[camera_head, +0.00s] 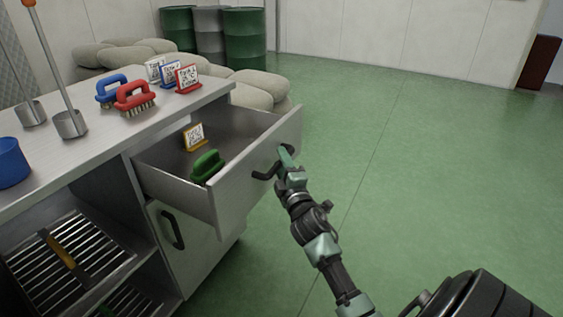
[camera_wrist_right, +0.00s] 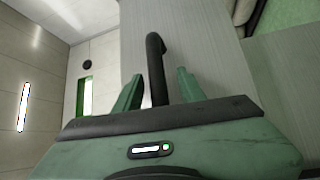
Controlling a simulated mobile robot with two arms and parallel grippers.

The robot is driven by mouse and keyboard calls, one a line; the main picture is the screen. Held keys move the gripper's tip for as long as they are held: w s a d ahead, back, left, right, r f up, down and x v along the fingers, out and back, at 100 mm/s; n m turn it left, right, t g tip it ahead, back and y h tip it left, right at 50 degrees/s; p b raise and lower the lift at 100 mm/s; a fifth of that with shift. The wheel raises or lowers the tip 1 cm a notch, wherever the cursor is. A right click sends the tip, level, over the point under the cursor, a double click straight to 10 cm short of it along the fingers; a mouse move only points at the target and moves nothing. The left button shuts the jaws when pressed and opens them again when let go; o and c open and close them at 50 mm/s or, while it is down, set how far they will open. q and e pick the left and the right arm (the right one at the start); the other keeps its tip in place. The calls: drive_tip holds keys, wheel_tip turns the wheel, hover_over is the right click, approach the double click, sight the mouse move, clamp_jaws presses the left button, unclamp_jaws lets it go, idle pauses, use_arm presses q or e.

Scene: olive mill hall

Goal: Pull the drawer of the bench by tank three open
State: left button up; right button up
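The metal bench's drawer (camera_head: 232,190) stands well open, showing its inside. Its dark bar handle (camera_head: 265,174) is on the front panel and also shows in the right wrist view (camera_wrist_right: 156,70). My right gripper (camera_head: 286,158) is at the handle. In the right wrist view its two green fingers (camera_wrist_right: 158,92) stand apart, one on each side of the handle, with small gaps showing. A green brush (camera_head: 207,166) and a card in a yellow stand (camera_head: 194,137) are in the drawer. My left gripper is out of view.
On the bench top (camera_head: 85,165) are a blue brush (camera_head: 111,88), a red brush (camera_head: 134,96), several label cards, metal ladles and a blue cup (camera_head: 11,162). Sacks (camera_head: 262,88) and drums (camera_head: 245,40) stand behind. The green floor to the right is clear.

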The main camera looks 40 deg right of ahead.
drive_tip(key=shift+s, duration=0.1)
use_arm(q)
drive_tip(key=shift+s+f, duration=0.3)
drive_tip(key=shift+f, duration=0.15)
use_arm(e)
drive_tip(key=v, duration=0.7)
drive_tip(key=shift+s+a, duration=0.15)
drive_tip(key=shift+s, duration=0.15)
